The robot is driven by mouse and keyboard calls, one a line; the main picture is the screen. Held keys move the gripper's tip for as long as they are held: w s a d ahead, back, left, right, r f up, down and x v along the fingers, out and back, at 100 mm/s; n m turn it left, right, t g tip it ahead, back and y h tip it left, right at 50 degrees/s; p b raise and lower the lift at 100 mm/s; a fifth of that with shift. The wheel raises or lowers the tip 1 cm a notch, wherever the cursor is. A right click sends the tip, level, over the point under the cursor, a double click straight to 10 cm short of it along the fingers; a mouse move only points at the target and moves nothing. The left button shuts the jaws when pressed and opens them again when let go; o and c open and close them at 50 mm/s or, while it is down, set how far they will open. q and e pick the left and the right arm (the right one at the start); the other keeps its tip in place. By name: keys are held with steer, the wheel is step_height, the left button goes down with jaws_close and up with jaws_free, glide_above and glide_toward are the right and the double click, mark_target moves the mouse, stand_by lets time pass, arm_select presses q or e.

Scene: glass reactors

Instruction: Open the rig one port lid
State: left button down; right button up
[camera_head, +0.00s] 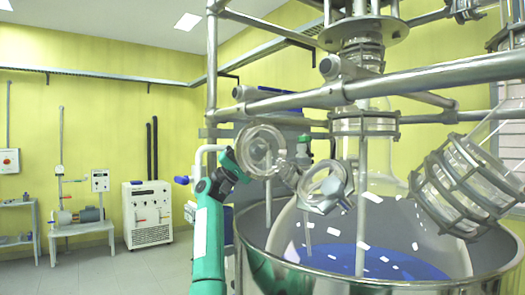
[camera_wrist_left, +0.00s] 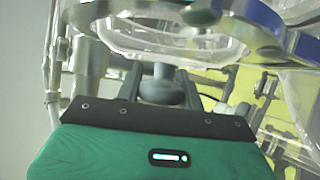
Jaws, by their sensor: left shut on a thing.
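The rig one port lid (camera_head: 261,150) is a clear round disc in the head view. It stands tilted up, apart from the port's round opening (camera_head: 325,186), on the left shoulder of the big glass vessel (camera_head: 345,235). My left gripper (camera_head: 232,164) comes up from below on the lid's left side and is shut on its knob. In the left wrist view the dark knob (camera_wrist_left: 163,88) sits beyond my green gripper body, with the clear lid (camera_wrist_left: 170,38) above it. My right gripper is not in view.
A shiny metal bath (camera_head: 262,268) surrounds the vessel. Metal frame bars (camera_head: 390,85) cross above the port. A clamped glass neck (camera_head: 465,185) is at the right. Open floor (camera_head: 130,272) lies at the left, with a white cabinet (camera_head: 148,215) behind.

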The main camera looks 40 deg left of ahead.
arm_select(q)
steer(key=shift+w+a+f+n+g+h+b, duration=0.3)
steer(key=shift+w+a+f+n+h+b, duration=0.15)
steer(key=shift+w+a+n+h, duration=0.35)
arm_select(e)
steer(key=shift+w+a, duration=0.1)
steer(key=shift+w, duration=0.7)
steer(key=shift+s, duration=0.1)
arm_select(q)
steer(key=c, duration=0.9)
jaws_free()
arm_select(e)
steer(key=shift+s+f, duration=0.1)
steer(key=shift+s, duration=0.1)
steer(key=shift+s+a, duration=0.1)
